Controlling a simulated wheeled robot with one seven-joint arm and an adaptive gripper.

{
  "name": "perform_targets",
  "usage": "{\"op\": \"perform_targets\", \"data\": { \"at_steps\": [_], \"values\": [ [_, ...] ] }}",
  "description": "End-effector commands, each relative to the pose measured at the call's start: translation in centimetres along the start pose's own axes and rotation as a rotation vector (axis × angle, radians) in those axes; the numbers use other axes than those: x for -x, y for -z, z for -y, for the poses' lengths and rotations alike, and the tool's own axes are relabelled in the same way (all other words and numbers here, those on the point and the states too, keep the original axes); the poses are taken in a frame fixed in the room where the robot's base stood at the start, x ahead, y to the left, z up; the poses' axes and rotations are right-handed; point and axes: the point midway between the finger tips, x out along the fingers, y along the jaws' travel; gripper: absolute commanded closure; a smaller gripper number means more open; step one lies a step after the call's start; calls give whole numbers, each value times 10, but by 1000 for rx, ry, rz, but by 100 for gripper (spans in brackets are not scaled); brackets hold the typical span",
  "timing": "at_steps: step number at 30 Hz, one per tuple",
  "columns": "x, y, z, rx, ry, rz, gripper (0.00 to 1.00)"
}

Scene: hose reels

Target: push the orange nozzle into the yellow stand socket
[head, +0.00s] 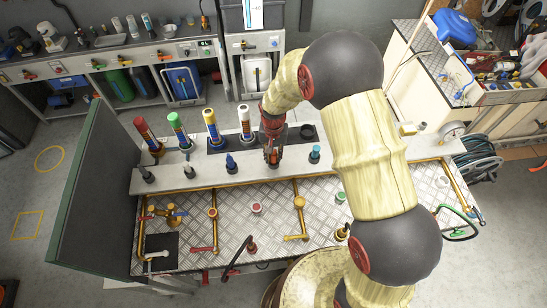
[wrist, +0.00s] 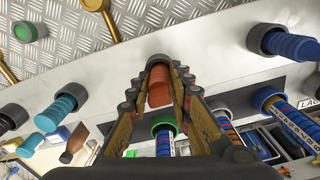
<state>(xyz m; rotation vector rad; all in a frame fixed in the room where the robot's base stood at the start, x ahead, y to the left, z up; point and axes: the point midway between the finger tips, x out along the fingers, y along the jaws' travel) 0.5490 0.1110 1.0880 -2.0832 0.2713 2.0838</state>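The orange nozzle (wrist: 159,85) is between my gripper's fingers in the wrist view, with a dark grey collar at its far end. My gripper (head: 272,157) is low over the front row of the pale ledge in the head view. The fingers flank the nozzle closely, but I cannot tell whether they press on it. The yellow stand (head: 209,118) is upright in the back row, to the left of my gripper, with a yellow top, a pale label and a blue lower part. I cannot see into its socket.
Red (head: 145,130), green (head: 177,124) and white (head: 244,118) stands share the back row. Blue (head: 231,163) and teal (head: 315,154) nozzles stand either side of my gripper. A tread-plate top with brass pipes (head: 213,215) lies in front. A green panel (head: 85,180) closes the left end.

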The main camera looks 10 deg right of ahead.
Motion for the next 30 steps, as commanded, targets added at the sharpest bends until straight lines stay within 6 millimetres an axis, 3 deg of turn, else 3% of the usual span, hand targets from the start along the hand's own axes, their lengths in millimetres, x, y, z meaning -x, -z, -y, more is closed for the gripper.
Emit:
{"op": "perform_targets", "data": {
  "at_steps": [9, 20, 26, 30],
  "values": [
    [0, 0, 0, 0, 0, 0, 99],
    [2, 0, 0, 0, 0, -1, 100],
    [15, 1, 0, 0, 2, -3, 100],
    [35, -3, -1, 0, 1, -2, 100]
  ]
}}
